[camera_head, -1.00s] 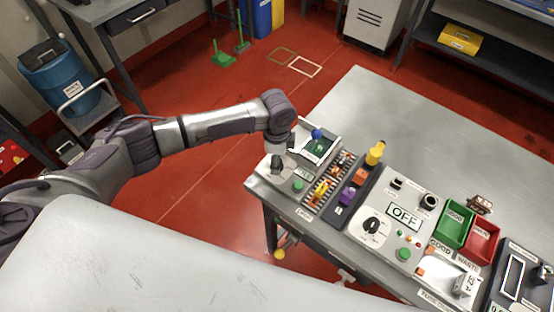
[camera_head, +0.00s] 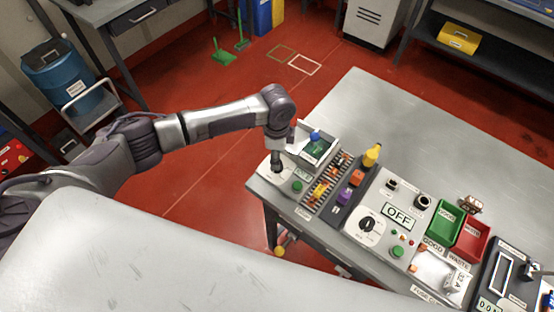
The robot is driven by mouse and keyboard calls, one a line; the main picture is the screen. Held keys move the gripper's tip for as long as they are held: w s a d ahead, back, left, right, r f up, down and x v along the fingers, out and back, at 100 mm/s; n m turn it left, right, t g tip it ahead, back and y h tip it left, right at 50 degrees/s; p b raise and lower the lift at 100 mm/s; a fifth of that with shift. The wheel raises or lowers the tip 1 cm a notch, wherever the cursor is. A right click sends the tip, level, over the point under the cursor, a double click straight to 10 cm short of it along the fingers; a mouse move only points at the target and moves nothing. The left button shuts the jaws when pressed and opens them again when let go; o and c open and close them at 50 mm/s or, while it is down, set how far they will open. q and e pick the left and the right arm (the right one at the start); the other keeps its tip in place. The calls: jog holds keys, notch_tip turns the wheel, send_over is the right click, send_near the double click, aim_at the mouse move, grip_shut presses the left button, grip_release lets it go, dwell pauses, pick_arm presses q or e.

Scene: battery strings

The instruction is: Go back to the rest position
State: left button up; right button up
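My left arm comes in from the left and ends in my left gripper (camera_head: 278,163), which points down over the left end of the workbench (camera_head: 440,132). The gripper is close to a grey-white panel with a green button (camera_head: 297,187). Its fingers are small and dark here, so I cannot tell whether they are open or shut, or whether they touch the panel. My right gripper is not in view.
Along the bench edge stand a rack with orange and yellow pieces (camera_head: 321,191), a panel reading OFF (camera_head: 398,216), a green bin (camera_head: 443,222) and a red bin (camera_head: 472,238). The bench's far part is clear. A blue barrel (camera_head: 58,80) stands at left.

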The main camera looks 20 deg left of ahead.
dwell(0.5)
